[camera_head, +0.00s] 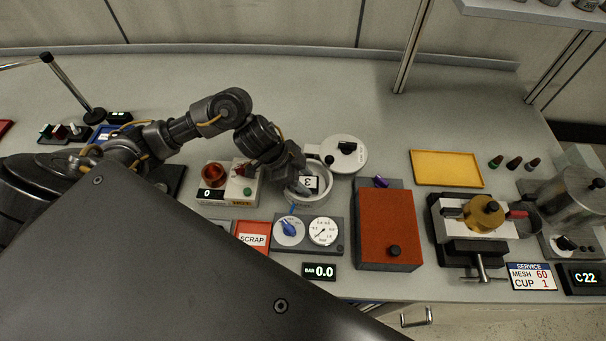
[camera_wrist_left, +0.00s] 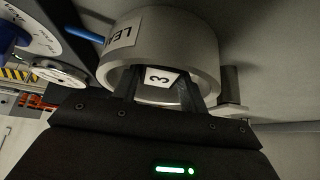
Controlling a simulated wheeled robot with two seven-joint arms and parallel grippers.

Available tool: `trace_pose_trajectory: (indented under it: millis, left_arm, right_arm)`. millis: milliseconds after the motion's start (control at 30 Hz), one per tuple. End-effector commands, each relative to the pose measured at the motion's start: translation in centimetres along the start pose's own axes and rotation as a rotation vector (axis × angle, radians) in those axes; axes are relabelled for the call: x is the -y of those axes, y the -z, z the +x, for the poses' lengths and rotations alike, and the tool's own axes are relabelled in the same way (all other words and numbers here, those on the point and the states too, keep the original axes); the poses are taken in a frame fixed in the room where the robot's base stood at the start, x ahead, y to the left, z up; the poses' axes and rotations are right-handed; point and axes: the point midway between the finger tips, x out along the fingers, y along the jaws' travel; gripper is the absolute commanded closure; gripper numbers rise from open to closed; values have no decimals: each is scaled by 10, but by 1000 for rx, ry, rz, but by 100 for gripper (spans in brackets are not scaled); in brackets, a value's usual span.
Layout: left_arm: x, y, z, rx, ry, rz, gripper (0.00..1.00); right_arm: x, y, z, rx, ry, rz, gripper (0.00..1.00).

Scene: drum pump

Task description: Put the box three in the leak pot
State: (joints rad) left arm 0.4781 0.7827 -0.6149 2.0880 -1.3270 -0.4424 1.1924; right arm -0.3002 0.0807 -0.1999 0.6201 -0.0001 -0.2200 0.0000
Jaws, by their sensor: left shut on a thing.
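The leak pot (camera_head: 312,194) is an open grey-white cylinder left of the bench's middle, with a blue tube at its base. It also shows in the left wrist view (camera_wrist_left: 201,38), with part of its label readable. Box three (camera_head: 309,183) carries a white label with a black 3, and shows in the left wrist view (camera_wrist_left: 157,78). My left gripper (camera_head: 302,181) is shut on box three, at the pot's mouth. The box appears inside the rim; the fingers hide its sides, and whether it touches the bottom is hidden. My right gripper is not in view.
A gauge panel (camera_head: 334,249) with a blue knob is in front.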

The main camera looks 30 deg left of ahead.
Motion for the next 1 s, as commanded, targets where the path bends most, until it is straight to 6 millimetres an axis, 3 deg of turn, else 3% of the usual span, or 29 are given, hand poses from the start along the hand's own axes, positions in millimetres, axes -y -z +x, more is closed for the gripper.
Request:
trace_pose_trajectory:
  millis: [267,300,467,633,700,1000]
  left_arm:
    - [0,0,0,0,0,0,80]
    - [0,0,0,0,0,0,53]
    - [0,0,0,0,0,0,32]
    - [0,0,0,0,0,0,32]
    - [0,0,0,0,0,0,25]
    - [0,0,0,0,0,0,25]
  right_arm:
    - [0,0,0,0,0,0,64]
    - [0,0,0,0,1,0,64]
    - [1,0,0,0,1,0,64]
    - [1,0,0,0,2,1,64]
    - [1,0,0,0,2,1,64]
    - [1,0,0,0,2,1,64]
